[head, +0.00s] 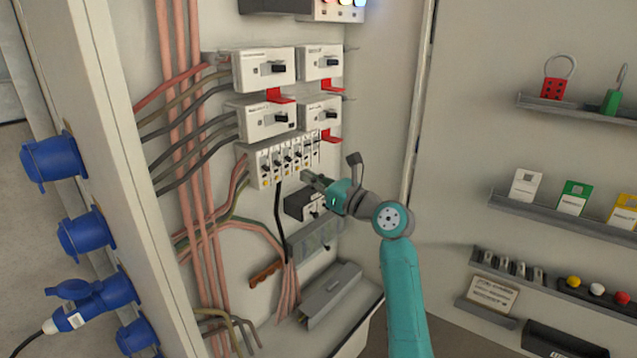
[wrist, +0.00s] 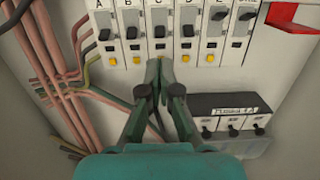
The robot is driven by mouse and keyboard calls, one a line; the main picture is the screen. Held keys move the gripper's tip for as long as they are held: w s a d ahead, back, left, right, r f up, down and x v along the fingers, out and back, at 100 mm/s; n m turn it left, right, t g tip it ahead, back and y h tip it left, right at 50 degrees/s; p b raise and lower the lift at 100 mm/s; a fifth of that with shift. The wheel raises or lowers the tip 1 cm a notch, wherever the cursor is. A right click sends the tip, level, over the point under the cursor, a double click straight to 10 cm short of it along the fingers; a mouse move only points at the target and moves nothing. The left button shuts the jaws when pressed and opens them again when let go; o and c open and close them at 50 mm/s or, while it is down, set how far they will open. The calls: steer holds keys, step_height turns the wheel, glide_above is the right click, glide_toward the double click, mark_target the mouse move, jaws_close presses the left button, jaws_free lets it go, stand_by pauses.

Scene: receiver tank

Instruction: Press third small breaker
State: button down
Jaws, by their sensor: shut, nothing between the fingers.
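The row of small breakers (head: 285,158) is on the panel's back wall, below the larger breakers. In the wrist view the modules carry letters from A, and the third one, C (wrist: 159,22), is in the upper middle with a dark toggle. Yellow buttons show under A, B, D and E; the one under C is hidden behind my fingertips. My gripper (wrist: 158,62) is shut and empty, its tips at the lower end of breaker C. I cannot tell whether they touch it. In the head view my gripper (head: 308,178) is just below and right of the row.
A dark block with three small switches (wrist: 232,118) is right of my gripper. Pink and grey cables (wrist: 55,60) run on the left. Larger breakers (head: 265,68) with red tabs are above. Shelves with padlocks and tags (head: 560,200) stand on the right.

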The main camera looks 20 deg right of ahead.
mark_target(286, 165)
steer(key=shift+x, duration=2.6)
